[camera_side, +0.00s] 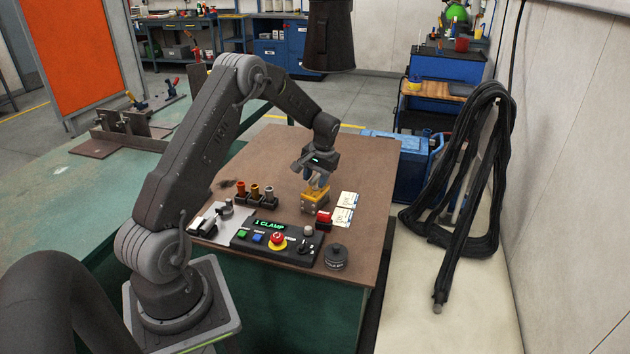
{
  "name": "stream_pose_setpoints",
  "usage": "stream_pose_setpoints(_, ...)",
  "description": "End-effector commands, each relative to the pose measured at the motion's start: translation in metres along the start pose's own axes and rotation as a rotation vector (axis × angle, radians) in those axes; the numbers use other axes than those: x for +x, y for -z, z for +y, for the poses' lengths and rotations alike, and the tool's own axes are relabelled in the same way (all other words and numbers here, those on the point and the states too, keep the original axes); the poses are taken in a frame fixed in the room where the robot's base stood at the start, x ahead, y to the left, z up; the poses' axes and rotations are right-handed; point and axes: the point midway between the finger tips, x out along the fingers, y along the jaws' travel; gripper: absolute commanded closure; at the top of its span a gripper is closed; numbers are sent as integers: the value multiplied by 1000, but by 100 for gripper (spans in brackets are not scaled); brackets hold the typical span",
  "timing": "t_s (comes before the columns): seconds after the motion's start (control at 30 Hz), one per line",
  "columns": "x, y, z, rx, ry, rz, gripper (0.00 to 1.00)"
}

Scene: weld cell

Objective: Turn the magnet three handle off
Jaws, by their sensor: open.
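My gripper (318,181) points down, open, right over a yellow block (313,202) on the brown tabletop (265,150). The yellow block looks like a magnet with a handle on top, but its handle is hard to make out behind the fingers. I cannot tell whether the fingers touch it or which way the handle is turned. I also cannot read any number on the block. A small red block (324,217) sits just in front of it.
A black control box (277,241) with a red stop button and green display "1 CLAMP" stands in front. A dark round canister (336,257) is right of it. Several small cylinders (254,191) stand to the left. White cards (349,199) lie to the right. The tabletop's back is clear.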

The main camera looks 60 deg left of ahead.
Motion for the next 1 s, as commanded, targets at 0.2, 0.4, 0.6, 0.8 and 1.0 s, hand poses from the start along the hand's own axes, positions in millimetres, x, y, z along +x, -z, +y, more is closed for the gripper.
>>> stream_pose_setpoints(0.2,-47,1,0,0,0,7,58)
stream_pose_setpoints(0.4,-90,1,0,1,0,6,58)
stream_pose_setpoints(0.6,-118,0,0,1,0,4,58)
stream_pose_setpoints(0.8,-126,0,0,1,0,2,58)
stream_pose_setpoints(1.0,-126,0,0,1,0,2,58)
